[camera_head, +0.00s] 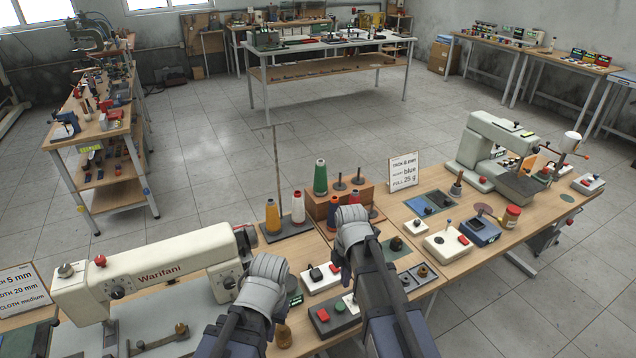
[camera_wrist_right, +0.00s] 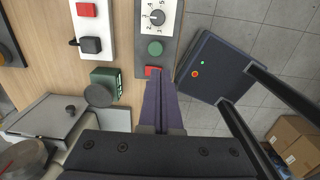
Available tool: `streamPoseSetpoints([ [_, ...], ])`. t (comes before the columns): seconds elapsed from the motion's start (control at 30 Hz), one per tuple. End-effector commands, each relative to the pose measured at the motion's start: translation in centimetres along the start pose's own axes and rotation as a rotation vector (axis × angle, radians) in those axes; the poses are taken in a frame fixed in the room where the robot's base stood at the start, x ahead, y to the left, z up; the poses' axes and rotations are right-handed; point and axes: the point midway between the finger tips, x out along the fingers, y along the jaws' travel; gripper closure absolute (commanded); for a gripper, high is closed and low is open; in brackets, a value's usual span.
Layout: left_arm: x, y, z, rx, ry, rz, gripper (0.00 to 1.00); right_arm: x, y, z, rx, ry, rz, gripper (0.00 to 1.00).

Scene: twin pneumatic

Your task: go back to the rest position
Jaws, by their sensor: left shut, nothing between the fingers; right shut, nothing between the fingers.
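My left gripper (camera_head: 265,272) is over the front of the workbench, just right of the white sewing machine (camera_head: 150,272) lettered "Warifani". My right gripper (camera_head: 352,228) is further right, in front of the thread spools. Both are shut and hold nothing. In the right wrist view the closed fingers of my right gripper (camera_wrist_right: 162,108) point at a grey control panel with a dial (camera_wrist_right: 157,18), a green button and a red button. The bench surface under both grippers is partly hidden by my arms.
A green spool (camera_head: 320,177), a white spool (camera_head: 298,207) and a yellow spool (camera_head: 273,216) stand behind the grippers. A sign (camera_head: 403,171) stands right of them. A pale machine (camera_head: 500,150) is at the bench's right end. Open floor (camera_head: 215,130) lies beyond.

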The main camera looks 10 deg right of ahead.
Motion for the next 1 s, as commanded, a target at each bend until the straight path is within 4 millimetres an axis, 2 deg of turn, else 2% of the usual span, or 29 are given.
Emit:
streamPoseSetpoints([
  [0.17, 0.0, 0.0, 0.0, 0.0, 0.0, 0.0, 1.0, 0.0, -0.7, -1.1, 0.092, -0.004, -0.006, 1.0],
  [0.27, 0.0, 0.0, 0.0, 0.0, 0.0, 0.0, 1.0, 0.0, -1.7, -2.8, 0.255, -0.013, -0.015, 1.0],
  [0.5, 0.0, 0.0, 0.0, 0.0, 0.0, 0.0, 1.0, -0.1, -5.0, -7.4, 0.777, -0.055, -0.027, 1.0],
  [0.7, 0.0, 0.0, 0.0, 0.0, 0.0, 0.0, 1.0, -0.2, -7.6, -10.4, 1.19, -0.096, -0.017, 1.0],
  [0.83, 0.0, 0.0, 0.0, 0.0, 0.0, 0.0, 1.0, -0.3, -8.9, -11.7, 1.392, -0.115, -0.004, 1.0],
  [1.0, 0.0, 0.0, 0.0, 0.0, 0.0, 0.0, 1.0, -0.3, -9.7, -12.5, 1.543, -0.13, 0.009, 1.0],
])
